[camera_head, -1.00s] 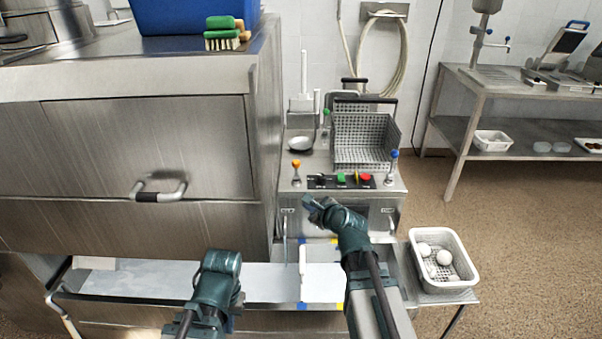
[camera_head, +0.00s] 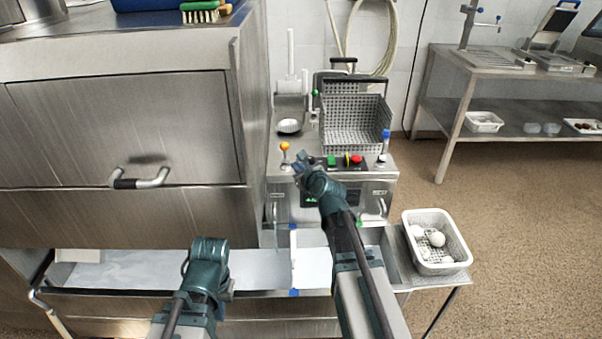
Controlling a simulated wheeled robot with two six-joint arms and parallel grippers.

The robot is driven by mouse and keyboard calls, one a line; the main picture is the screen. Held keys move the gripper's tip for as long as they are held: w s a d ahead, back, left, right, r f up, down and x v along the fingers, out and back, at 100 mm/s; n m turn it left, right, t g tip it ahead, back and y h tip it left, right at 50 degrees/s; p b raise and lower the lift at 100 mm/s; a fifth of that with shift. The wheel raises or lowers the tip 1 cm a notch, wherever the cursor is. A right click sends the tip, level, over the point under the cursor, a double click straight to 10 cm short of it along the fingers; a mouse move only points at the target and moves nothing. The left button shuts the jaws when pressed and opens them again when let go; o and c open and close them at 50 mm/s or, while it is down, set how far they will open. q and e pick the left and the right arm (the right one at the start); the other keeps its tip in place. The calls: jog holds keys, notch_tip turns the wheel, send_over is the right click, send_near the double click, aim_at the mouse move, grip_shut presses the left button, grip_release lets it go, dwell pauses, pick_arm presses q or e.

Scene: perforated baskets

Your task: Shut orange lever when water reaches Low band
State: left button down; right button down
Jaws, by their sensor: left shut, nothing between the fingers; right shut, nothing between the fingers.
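The orange-knobbed lever (camera_head: 285,148) stands upright at the front left of the steel machine (camera_head: 380,173). My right gripper (camera_head: 299,160) is shut and empty, just right of the lever; I cannot tell whether they touch. My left gripper (camera_head: 207,252) is low over the trough, its fingers mostly hidden by its own wrist. A bluish, water-like streak (camera_head: 277,212) hangs below the machine's left front. The trough (camera_head: 130,272) below has a pale surface. A white upright strip (camera_head: 293,258) with blue marks stands in it; the water level and Low band cannot be read.
A perforated basket (camera_head: 352,122) sits on the machine, with a blue-knobbed lever (camera_head: 385,138) and a red button (camera_head: 356,160) near it. A white basket (camera_head: 452,258) with round white items stands at right. A large steel cabinet (camera_head: 110,110) bounds the left.

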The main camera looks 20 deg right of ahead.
aim_at(285, 152)
jog(key=shift+w+a+r+p, duration=0.2)
jog(key=shift+w+r+p, duration=0.1)
jog(key=shift+w, duration=0.5)
jog(key=shift+w+a+r+p, duration=0.15)
jog(key=shift+w+p, duration=0.15)
jog(key=shift+w, duration=0.45)
jog(key=shift+w+a+r+p, duration=0.2)
jog(key=shift+w+r+p, duration=0.1)
jog(key=shift+w, duration=0.5)
jog(key=shift+f, duration=0.1)
